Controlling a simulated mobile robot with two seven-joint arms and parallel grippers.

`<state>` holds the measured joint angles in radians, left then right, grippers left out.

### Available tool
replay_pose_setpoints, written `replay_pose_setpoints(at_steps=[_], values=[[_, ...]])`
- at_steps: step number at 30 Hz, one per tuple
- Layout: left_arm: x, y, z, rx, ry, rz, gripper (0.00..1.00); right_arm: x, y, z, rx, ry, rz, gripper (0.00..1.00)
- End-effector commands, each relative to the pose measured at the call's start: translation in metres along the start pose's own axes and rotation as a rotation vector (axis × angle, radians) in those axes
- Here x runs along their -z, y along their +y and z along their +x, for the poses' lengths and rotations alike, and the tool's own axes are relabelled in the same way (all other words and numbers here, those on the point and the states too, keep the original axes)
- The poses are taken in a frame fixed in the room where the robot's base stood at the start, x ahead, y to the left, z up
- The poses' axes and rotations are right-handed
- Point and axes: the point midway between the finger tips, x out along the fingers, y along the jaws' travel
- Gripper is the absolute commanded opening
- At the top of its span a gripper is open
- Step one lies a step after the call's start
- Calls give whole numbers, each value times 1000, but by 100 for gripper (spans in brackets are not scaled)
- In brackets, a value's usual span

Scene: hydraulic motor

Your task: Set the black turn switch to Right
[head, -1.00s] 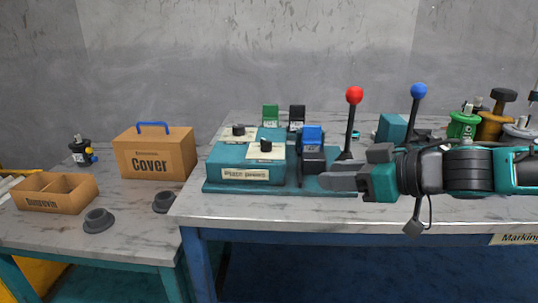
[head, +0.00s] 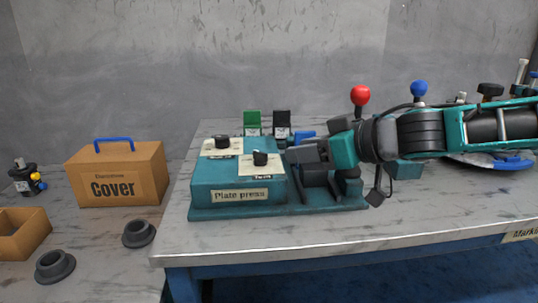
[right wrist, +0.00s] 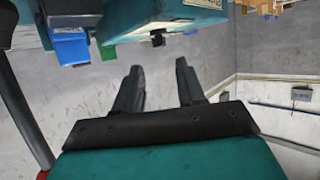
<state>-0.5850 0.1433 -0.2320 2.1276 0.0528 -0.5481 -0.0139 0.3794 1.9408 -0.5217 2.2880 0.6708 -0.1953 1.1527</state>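The teal plate press (head: 238,196) stands near the left end of the marble-topped table. Two black turn switches sit on pale plates on its top: a rear-left one (head: 222,142) and a front-right one (head: 260,158). I cannot read their positions. My right gripper (head: 291,155) comes in from the right, just right of the front-right switch and apart from it. In the right wrist view its two fingers (right wrist: 158,72) are spread with nothing between them. A small black switch (right wrist: 158,40) shows just beyond them, under the inverted press. My left gripper is not in view.
A red-ball lever (head: 360,96) and a blue-ball lever (head: 419,89) stand behind my right arm. Green (head: 252,121) and black (head: 281,122) blocks stand behind the press. A Cover box (head: 115,173) stands on the left table. The table front is clear.

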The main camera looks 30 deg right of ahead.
Motion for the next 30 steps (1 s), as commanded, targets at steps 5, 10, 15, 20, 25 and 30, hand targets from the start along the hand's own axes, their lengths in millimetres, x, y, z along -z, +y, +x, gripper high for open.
replay_pose_setpoints(at_steps=[5, 10, 15, 20, 25, 30], values=[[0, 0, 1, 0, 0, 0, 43, -2, 0, 17, 0, -1, 8, 39], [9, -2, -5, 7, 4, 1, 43, 4, 0, 26, 0, 9, 7, 39], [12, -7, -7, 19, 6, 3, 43, 3, 0, 35, 0, 7, 9, 39], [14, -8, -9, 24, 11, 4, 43, 2, 2, 44, -3, 7, 11, 39], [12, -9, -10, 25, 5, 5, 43, 2, 3, 56, -6, 9, 12, 39], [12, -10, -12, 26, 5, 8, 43, 1, 0, 70, 3, 5, 8, 39]])
